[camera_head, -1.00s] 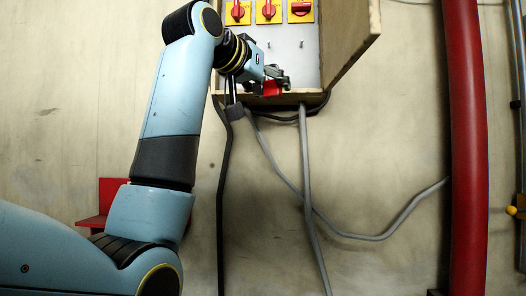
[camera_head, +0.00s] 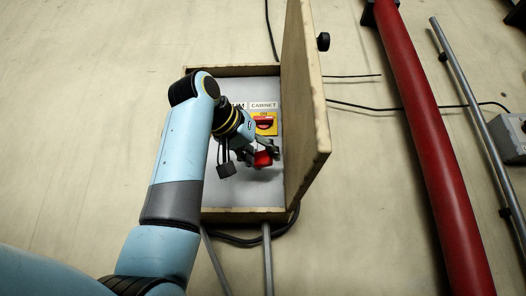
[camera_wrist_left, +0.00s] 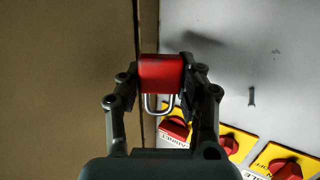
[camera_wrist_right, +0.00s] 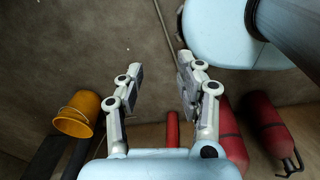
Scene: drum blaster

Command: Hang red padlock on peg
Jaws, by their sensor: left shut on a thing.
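My left gripper (camera_head: 265,154) is shut on the red padlock (camera_head: 263,160) in front of the grey-white back panel of the open cabinet. In the left wrist view the fingers (camera_wrist_left: 160,76) grip the sides of the padlock body (camera_wrist_left: 160,72). Its silver shackle (camera_wrist_left: 159,104) points down in that picture. A short peg (camera_wrist_left: 252,96) stands out from the panel to the right of the padlock, apart from it. In the head view I cannot clearly make out the pegs. My right gripper (camera_wrist_right: 160,78) is open and empty in its wrist view.
A red rotary switch on a yellow plate (camera_head: 265,130) sits above the padlock. The wooden cabinet door (camera_head: 305,90) stands open on the right. Cables and a red pipe (camera_head: 428,130) run along the wall. A yellow bucket (camera_wrist_right: 78,115) and red extinguishers (camera_wrist_right: 268,122) show in the right wrist view.

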